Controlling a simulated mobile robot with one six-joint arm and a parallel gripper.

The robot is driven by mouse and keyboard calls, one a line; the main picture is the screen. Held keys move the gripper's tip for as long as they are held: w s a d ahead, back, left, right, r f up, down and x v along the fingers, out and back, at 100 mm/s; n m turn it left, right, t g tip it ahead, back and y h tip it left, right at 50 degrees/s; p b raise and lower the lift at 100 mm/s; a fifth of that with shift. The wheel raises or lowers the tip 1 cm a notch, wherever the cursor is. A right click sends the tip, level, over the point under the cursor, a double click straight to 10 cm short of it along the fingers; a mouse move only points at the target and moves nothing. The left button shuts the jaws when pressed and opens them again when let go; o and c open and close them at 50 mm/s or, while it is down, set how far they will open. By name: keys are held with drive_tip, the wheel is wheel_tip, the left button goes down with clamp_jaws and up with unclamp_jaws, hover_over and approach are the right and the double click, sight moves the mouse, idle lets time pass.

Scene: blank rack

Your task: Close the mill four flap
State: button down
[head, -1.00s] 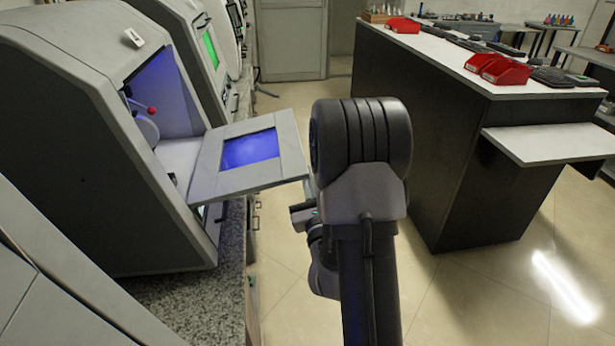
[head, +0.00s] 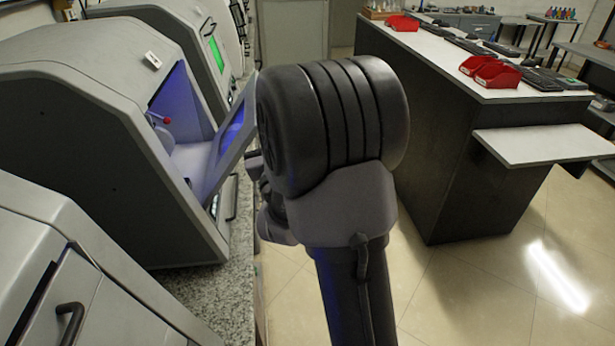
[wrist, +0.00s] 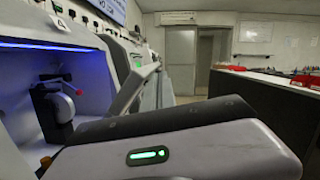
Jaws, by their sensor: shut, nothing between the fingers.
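The mill (head: 95,130) is a grey machine at the left of the head view, with a blue-lit chamber. Its flap (head: 226,165), a grey panel with a blue window, is partly open, tilted steeply upward and outward from the chamber's lower front edge. My arm hides part of its right side. A panel that seems to be the flap slants in the wrist view (wrist: 137,90). My gripper (wrist: 165,120) shows as a dark, shut part above its grey body with a green light. It is close outside the flap; contact cannot be told.
A similar machine with a green window (head: 215,55) stands behind the mill, and another with a dark handle (head: 70,315) in front. A dark counter (head: 440,130) with red bins stands to the right. Floor between is clear.

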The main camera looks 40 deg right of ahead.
drive_tip(key=shift+n+y, duration=0.3)
drive_tip(key=shift+n, duration=0.4)
drive_tip(key=a+r+p, duration=0.1)
drive_tip(key=p, duration=0.1)
drive_tip(key=w+a+r+p, duration=0.1)
drive_tip(key=r+p, duration=0.1)
drive_tip(key=w+a+r+p, duration=0.1)
drive_tip(key=r+p, duration=0.1)
drive_tip(key=shift+a+p, duration=0.3)
drive_tip(key=shift+p, duration=0.05)
drive_tip(key=w+a+r+p, duration=0.1)
drive_tip(key=w+a+p, duration=0.5)
drive_tip(key=a+p, duration=0.3)
drive_tip(key=shift+a+r+n+p, duration=0.3)
drive_tip(key=shift+r+p, duration=0.1)
drive_tip(key=shift+p, duration=0.15)
